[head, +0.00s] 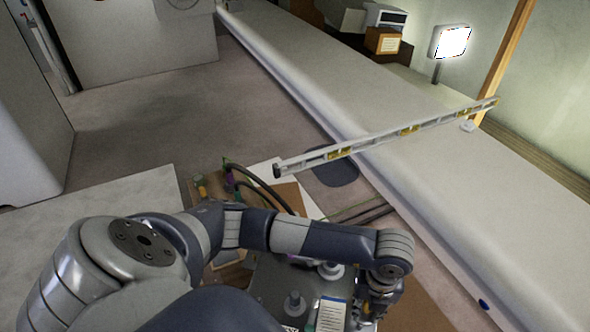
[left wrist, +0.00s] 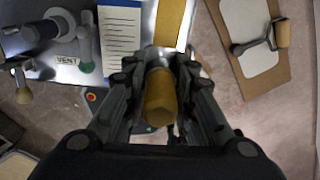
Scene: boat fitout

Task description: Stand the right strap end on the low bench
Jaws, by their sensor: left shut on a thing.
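My left gripper (head: 383,296) is low in the head view, over cluttered gear. In the left wrist view the left gripper (left wrist: 158,72) is closed around a tan, rounded, block-like piece (left wrist: 159,98). A yellow-tan strip (left wrist: 171,20) shows beyond the fingers; I cannot tell whether it joins the held piece. I cannot tell from its look whether the held piece is the right strap end. The long pale bench (head: 400,150) runs diagonally along the right of the head view. My right gripper is not in view.
A long silver level (head: 375,140) with yellow parts lies across the bench and sticks out past its near side. A lit panel (head: 452,42) and boxes (head: 383,40) stand behind. A written sheet (left wrist: 120,35) and a roller-like tool (left wrist: 265,42) flank the gripper. Much bench top is clear.

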